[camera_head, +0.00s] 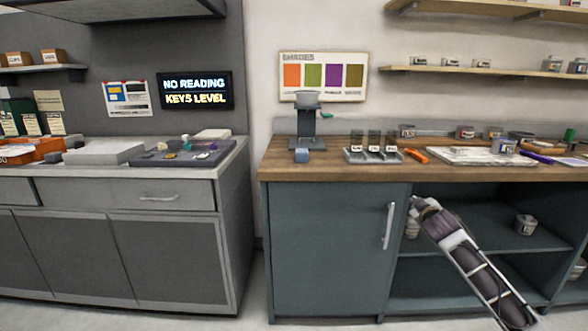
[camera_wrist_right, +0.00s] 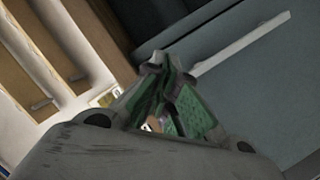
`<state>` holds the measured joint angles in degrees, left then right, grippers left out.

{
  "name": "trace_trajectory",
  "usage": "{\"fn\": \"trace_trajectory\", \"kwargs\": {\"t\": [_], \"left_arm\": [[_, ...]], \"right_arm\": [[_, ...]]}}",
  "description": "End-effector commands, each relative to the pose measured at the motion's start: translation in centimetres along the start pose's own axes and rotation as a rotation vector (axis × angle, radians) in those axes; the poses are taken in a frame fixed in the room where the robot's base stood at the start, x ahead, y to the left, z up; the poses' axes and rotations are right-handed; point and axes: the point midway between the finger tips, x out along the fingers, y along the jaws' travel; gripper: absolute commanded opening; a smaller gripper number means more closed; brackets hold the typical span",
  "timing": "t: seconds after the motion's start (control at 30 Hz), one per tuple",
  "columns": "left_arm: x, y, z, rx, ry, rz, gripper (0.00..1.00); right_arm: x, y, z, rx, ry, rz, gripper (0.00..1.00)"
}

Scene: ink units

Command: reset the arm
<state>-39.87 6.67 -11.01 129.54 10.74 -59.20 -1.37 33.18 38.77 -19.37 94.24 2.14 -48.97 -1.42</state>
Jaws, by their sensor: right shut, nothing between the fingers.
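My right arm comes in from the lower right in the head view, with its gripper (camera_head: 420,207) in front of the open shelf section of the teal cabinet (camera_head: 335,245). The gripper is below the wooden counter (camera_head: 350,173) and a little right of the cabinet door's handle (camera_head: 388,226). In the right wrist view the green-padded fingers of the right gripper (camera_wrist_right: 160,68) are together with nothing held between them. My left gripper is not in view.
On the wooden counter stand a grey device (camera_head: 305,115), a small blue cube (camera_head: 302,156), a tray of small jars (camera_head: 373,157) and an orange tool (camera_head: 417,156). A grey cabinet (camera_head: 120,240) stands at left, with a floor gap between the cabinets.

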Motion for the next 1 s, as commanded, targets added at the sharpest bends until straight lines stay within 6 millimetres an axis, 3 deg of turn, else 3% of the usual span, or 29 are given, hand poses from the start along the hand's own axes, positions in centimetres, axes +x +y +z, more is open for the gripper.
{"fn": "trace_trajectory", "kwargs": {"t": [0.1, 0.4, 0.7, 1.0], "left_arm": [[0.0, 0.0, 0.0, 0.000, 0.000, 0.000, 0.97], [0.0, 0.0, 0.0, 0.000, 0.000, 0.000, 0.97], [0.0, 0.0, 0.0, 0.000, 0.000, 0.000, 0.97], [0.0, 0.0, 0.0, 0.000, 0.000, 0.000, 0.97]], "right_arm": [[-2.4, -4.8, -0.5, 0.041, -0.007, -0.082, 0.00], [-8.6, -14.2, -0.7, 0.132, -0.017, -0.262, 0.00], [-14.5, -20.9, -0.4, 0.223, -0.005, -0.404, 0.00], [-19.6, -25.8, 1.0, 0.314, -0.017, -0.508, 0.00]]}}
